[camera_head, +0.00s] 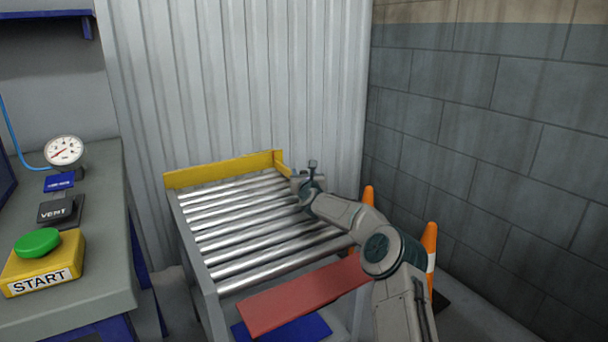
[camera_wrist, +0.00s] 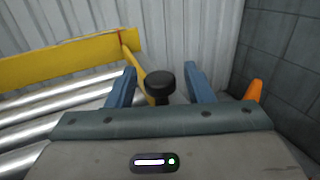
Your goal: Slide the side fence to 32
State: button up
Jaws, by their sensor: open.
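The side fence is a yellow bar (camera_wrist: 132,55) along the right edge of the roller table, next to the yellow end stop (camera_head: 220,170) at the back. A dark round knob (camera_wrist: 160,82) shows in the wrist view between the two blue fingers of my gripper (camera_wrist: 160,84). The fingers are open, with a gap on each side of the knob. In the head view my gripper (camera_head: 304,180) is at the table's back right corner, and my arm hides much of the right edge. No scale or number for the fence is readable.
Bare metal rollers (camera_head: 255,225) fill the table, with a red plate (camera_head: 300,297) at its front. Orange cones (camera_head: 430,245) stand to the right near the block wall (camera_head: 500,130). A bench with a green START button (camera_head: 37,243) and a gauge (camera_head: 63,150) is at left.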

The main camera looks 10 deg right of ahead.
jog(key=shift+w, duration=0.2)
grip_shut()
jog(key=s+a+b, duration=0.1)
jog(key=a, duration=0.1)
jog(key=s+a+b, duration=0.1)
jog(key=a, duration=0.2)
jog(key=s+a+b, duration=0.1)
jog(key=a, duration=0.1)
jog(key=shift+a, duration=0.35)
grip_release()
jog(key=shift+d, duration=0.1)
jog(key=shift+s, duration=0.1)
